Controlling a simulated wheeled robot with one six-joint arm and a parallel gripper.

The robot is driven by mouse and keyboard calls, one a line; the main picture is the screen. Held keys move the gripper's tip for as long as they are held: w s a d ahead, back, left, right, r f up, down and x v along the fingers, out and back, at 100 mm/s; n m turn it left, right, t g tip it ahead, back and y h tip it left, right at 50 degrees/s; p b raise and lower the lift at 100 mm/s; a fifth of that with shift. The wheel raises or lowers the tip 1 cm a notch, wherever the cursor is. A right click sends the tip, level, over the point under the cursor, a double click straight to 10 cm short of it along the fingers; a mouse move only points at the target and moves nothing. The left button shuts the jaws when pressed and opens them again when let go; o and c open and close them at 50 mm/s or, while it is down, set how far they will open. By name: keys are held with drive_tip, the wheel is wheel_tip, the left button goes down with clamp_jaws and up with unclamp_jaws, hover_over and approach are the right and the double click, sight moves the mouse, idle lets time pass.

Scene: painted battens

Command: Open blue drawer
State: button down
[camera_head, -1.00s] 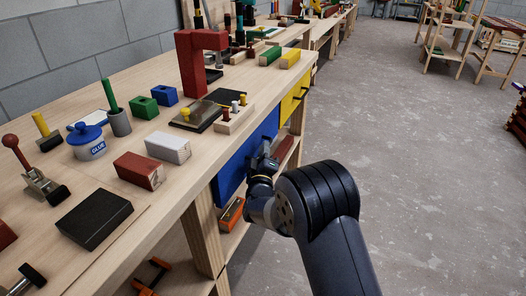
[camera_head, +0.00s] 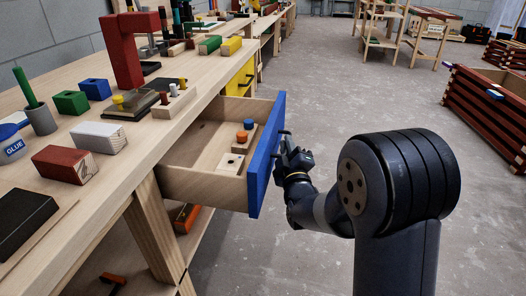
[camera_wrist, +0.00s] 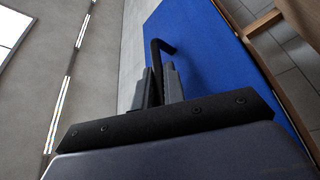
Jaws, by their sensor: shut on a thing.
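The blue drawer (camera_head: 265,155) stands pulled out from under the workbench, its inside open to view. A wooden block with orange and blue pegs (camera_head: 240,145) sits inside it. My gripper (camera_head: 286,150) is at the outer side of the blue front, shut on the dark bar handle (camera_wrist: 160,50). In the wrist view the handle runs between the two fingers (camera_wrist: 163,82), and the blue front (camera_wrist: 205,55) fills the area behind them.
The workbench top (camera_head: 165,150) holds a red clamp-shaped piece (camera_head: 125,55), a white block (camera_head: 98,137) and a red block (camera_head: 66,164). A yellow drawer front (camera_head: 240,78) is farther along. Open grey floor lies to the right, with a slatted red crate (camera_head: 485,110) beyond.

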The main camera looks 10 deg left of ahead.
drive_tip(key=shift+s+d+b, duration=0.15)
drive_tip(key=shift+d+b, duration=0.5)
drive_tip(key=shift+d, duration=1.45)
drive_tip(key=c, duration=1.5)
unclamp_jaws()
drive_tip(key=v, duration=1)
drive_tip(key=shift+s+d+p, duration=0.15)
drive_tip(key=shift+s+p, duration=0.2)
drive_tip(key=shift+s, duration=0.05)
